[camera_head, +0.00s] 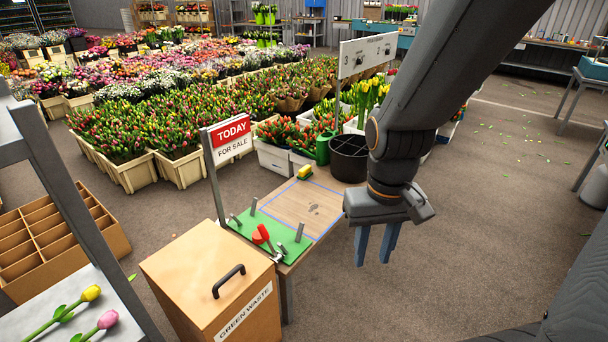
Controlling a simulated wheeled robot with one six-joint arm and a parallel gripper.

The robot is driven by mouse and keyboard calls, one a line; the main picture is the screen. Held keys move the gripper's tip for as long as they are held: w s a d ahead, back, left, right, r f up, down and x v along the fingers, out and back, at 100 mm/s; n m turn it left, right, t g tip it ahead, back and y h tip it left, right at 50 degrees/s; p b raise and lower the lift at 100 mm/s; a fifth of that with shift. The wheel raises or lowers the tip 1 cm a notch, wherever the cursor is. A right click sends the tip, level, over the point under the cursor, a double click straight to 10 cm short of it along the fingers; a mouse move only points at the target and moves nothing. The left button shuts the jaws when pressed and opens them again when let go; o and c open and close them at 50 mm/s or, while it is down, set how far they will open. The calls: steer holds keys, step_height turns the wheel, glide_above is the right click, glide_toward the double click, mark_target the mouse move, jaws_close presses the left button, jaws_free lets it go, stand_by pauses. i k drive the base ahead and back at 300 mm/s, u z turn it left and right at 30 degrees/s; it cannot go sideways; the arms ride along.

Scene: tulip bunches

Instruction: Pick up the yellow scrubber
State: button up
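The yellow scrubber (304,172) is small and lies on the far edge of the wooden work table (295,200), beside a green watering can (323,148). Its details are too small to tell. My gripper (375,262) points down to the right of the table, apart from the scrubber and nearer to the camera. Its two blue-grey fingers are spread with a gap between them and nothing in it.
A black bucket (348,160) stands right of the scrubber. A green mat (268,240) holds upright pegs and a red-handled tool (262,236).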

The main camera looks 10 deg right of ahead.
mark_target(305, 172)
steer(key=z, duration=1.15)
steer(key=i, duration=3.15)
steer(key=u, duration=2.65)
